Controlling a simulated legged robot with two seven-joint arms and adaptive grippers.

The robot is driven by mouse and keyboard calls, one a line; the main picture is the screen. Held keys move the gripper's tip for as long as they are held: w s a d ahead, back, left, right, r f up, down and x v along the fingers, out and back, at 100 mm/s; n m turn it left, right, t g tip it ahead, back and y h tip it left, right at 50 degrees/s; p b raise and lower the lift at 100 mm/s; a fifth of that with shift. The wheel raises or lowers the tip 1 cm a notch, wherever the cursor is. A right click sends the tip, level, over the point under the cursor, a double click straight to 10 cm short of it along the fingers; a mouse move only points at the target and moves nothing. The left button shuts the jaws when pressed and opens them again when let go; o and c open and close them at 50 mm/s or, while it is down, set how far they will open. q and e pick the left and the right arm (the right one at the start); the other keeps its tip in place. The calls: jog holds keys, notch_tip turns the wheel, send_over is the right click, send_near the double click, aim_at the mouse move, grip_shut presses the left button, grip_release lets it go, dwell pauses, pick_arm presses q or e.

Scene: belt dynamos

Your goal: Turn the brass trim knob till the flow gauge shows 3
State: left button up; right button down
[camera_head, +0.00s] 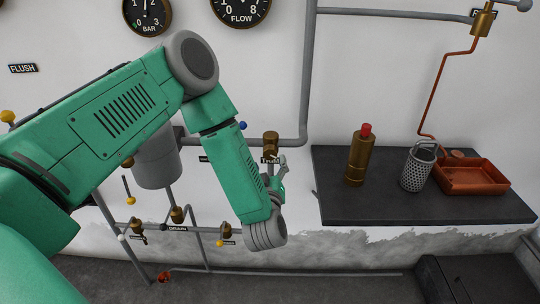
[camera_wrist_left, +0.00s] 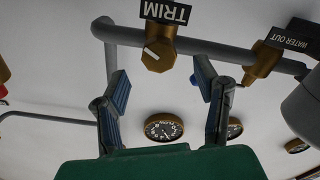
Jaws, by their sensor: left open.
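The brass trim knob (camera_head: 270,144) sits on the wall pipe above its TRIM label, in front of my left gripper. In the left wrist view, which is upside down, the knob (camera_wrist_left: 158,56) has a pale mark on its face and lies just beyond the gap between my fingertips. My left gripper (camera_head: 281,170) is open and empty, its fingers (camera_wrist_left: 162,80) apart and not closed around the knob. The flow gauge (camera_head: 240,10) is cut off by the top edge of the head view; I cannot tell its reading. My right gripper is not in view.
A dark shelf (camera_head: 330,205) at right holds a brass bottle (camera_head: 359,158), a perforated metal basket (camera_head: 418,168) and a copper tray (camera_head: 495,190). A BAR gauge (camera_head: 147,14) is at upper left. A water-out valve (camera_wrist_left: 262,62) sits beside the knob in the wrist view.

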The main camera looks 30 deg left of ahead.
pick_arm(q)
jog(key=v, duration=0.5)
jog(key=shift+s+d, duration=0.25)
jog(key=shift+a, duration=0.1)
jog(key=shift+f, duration=0.1)
jog(key=s+d+f+m+g+h+b, duration=0.25)
jog(key=s+f+h, duration=0.2)
jog(key=f, duration=0.35)
jog(key=s+d+f+m+g+h+b, duration=0.1)
jog(key=s+d+f+m+g+h, duration=0.25)
jog(key=f, duration=0.55)
jog(key=s+a+f+m+g+b, duration=0.1)
jog(key=s+f+m+g, duration=0.1)
jog(key=s, duration=0.8)
jog(key=s+a+f+m+g+h+b, duration=0.1)
jog(key=s+a+f+m+g, duration=0.1)
jog(key=s+g, duration=0.4)
jog(key=s+f+m, duration=0.1)
jog(key=s+f, duration=0.1)
jog(key=s, duration=0.3)
jog(key=shift+f+g, duration=0.35)
jog(key=shift+g, duration=0.05)
